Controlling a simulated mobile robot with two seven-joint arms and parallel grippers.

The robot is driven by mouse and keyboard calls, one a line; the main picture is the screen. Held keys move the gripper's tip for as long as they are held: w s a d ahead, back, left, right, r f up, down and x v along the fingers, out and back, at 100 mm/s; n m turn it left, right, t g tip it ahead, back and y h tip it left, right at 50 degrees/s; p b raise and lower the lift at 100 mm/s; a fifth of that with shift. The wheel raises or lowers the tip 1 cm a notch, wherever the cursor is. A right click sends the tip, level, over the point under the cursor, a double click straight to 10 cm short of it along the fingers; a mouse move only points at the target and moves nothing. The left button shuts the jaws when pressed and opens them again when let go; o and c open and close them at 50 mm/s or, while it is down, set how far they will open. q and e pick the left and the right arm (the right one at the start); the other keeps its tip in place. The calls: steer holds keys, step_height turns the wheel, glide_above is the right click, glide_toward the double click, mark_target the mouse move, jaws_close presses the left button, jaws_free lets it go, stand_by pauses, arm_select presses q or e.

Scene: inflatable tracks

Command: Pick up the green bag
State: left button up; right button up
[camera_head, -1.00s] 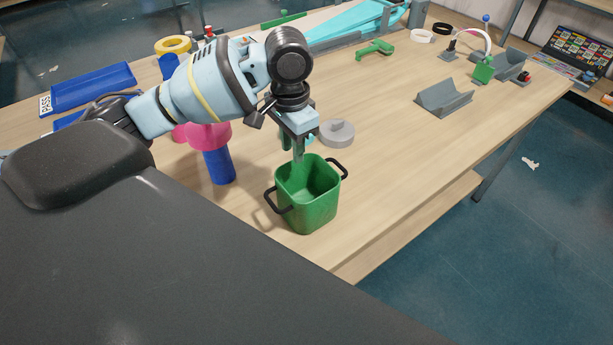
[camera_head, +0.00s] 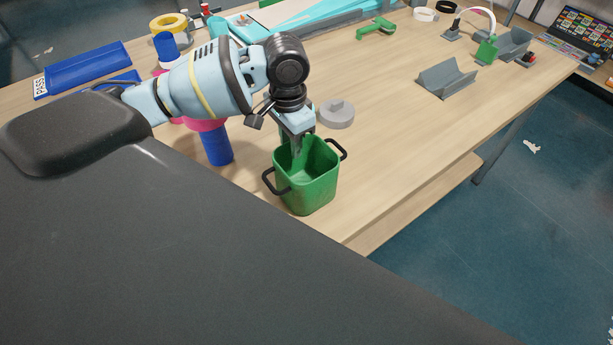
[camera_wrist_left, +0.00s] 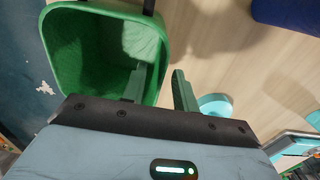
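The green bag (camera_head: 306,185), an open box-like container with two black handles, stands upright on the table near its front edge. In the left wrist view the bag (camera_wrist_left: 85,45) fills the upper left, and its inside looks empty. My left gripper (camera_head: 298,148) points down at the bag's far rim. In the left wrist view the left gripper (camera_wrist_left: 160,88) is open, with one green finger inside the bag and the other outside, so the rim wall lies between them. A gap shows, and I cannot tell whether either finger touches the wall. My right gripper is not in view.
A blue cylinder (camera_head: 216,145) with a pink top stands left of the bag. A grey round piece (camera_head: 337,114) lies behind it, and a grey V-shaped block (camera_head: 447,78) farther right. The table (camera_head: 395,140) right of the bag is clear.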

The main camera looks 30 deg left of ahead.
mark_target(306, 197)
arm_select(q)
step_height(306, 197, down, 2)
steer(key=shift+f, duration=0.25)
jaws_close()
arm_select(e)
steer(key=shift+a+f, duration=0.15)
arm_select(q)
steer(key=shift+r, duration=0.15)
